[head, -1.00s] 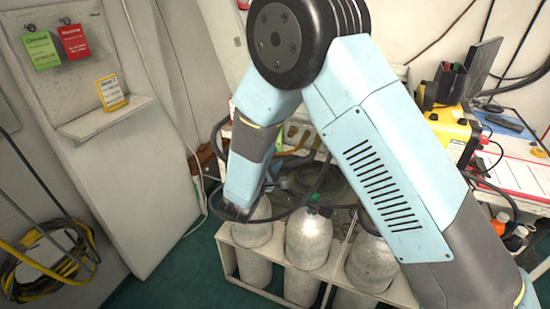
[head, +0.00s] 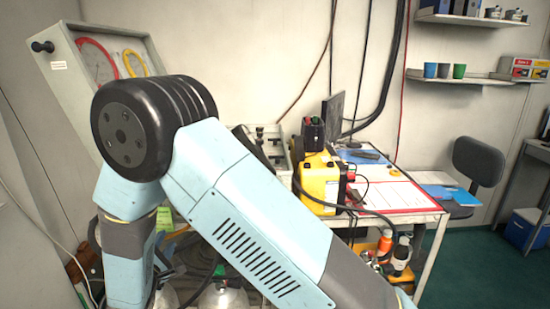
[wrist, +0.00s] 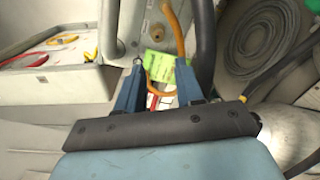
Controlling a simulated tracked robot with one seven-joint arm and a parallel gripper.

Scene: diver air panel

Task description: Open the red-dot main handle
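My gripper (wrist: 160,68) shows in the wrist view with its two blue fingers apart. I see nothing clamped between them. A green tag (wrist: 162,66) and part of an orange hose (wrist: 178,32) appear behind the fingertips; how far off they are I cannot tell. I cannot make out a red-dot handle in either view. My gripper is not visible in the head view.
A coiled dark hose (wrist: 262,40) and a metal cylinder (wrist: 262,138) are at right. In the head view, a cluttered table (head: 432,215) holds a yellow case (head: 318,185).

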